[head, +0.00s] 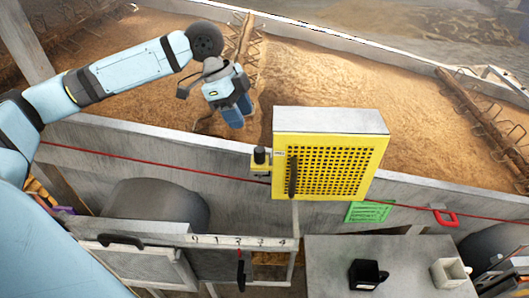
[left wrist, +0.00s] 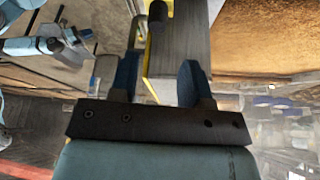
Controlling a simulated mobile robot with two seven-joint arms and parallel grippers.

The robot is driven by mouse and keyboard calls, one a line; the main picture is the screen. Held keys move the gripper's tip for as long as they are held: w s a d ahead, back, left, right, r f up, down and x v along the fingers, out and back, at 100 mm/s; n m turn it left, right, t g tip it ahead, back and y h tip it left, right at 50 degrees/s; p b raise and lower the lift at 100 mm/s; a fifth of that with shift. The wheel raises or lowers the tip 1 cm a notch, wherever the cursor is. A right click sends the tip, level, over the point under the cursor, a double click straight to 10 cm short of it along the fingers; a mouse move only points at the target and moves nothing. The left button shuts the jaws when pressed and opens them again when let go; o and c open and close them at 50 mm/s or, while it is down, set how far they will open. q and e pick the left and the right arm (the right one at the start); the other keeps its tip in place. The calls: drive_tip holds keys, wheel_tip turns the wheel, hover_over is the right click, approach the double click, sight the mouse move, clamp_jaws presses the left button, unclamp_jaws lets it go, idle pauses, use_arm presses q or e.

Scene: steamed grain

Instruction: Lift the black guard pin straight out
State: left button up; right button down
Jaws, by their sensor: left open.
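The black guard pin (head: 261,156) stands upright in a small yellow bracket (head: 260,170) at the left side of the yellow perforated guard (head: 325,170). My left gripper (head: 237,112) is open and empty, fingers pointing down, above and left of the pin and apart from it. In the left wrist view the gripper (left wrist: 158,82) shows two blue fingers spread apart, with the guard's grey top (left wrist: 178,55) beyond them. A dark cylinder (left wrist: 157,14) at the top edge there looks like the pin. Light blue arm parts show at that view's upper left; their jaw state is unclear.
The guard has a black handle (head: 293,176) and sits on a grey wall (head: 150,142) before a bed of grain (head: 330,85). A red cord (head: 130,154) runs along the wall.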

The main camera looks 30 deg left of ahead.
sight(257, 149)
use_arm(q)
drive_tip(key=x, duration=0.5)
drive_tip(key=shift+s+d+f, duration=0.15)
drive_tip(key=shift+s, duration=0.05)
drive_tip(key=shift+w+f, duration=0.15)
drive_tip(key=shift+f, duration=0.05)
drive_tip(key=shift+d+f+p, duration=0.25)
drive_tip(key=shift+f+p, duration=0.05)
drive_tip(key=shift+p, duration=0.1)
drive_tip(key=p+x, duration=0.1)
drive_tip(key=x, duration=0.2)
drive_tip(key=shift+d+f, duration=0.15)
drive_tip(key=shift+f, duration=0.05)
drive_tip(key=shift+w+d+f, duration=0.1)
drive_tip(key=shift+f, duration=0.3)
use_arm(e)
drive_tip(key=shift+s+r, duration=0.6)
drive_tip(key=shift+s, duration=0.05)
use_arm(q)
drive_tip(key=shift+c, duration=0.2)
drive_tip(key=c, duration=0.6)
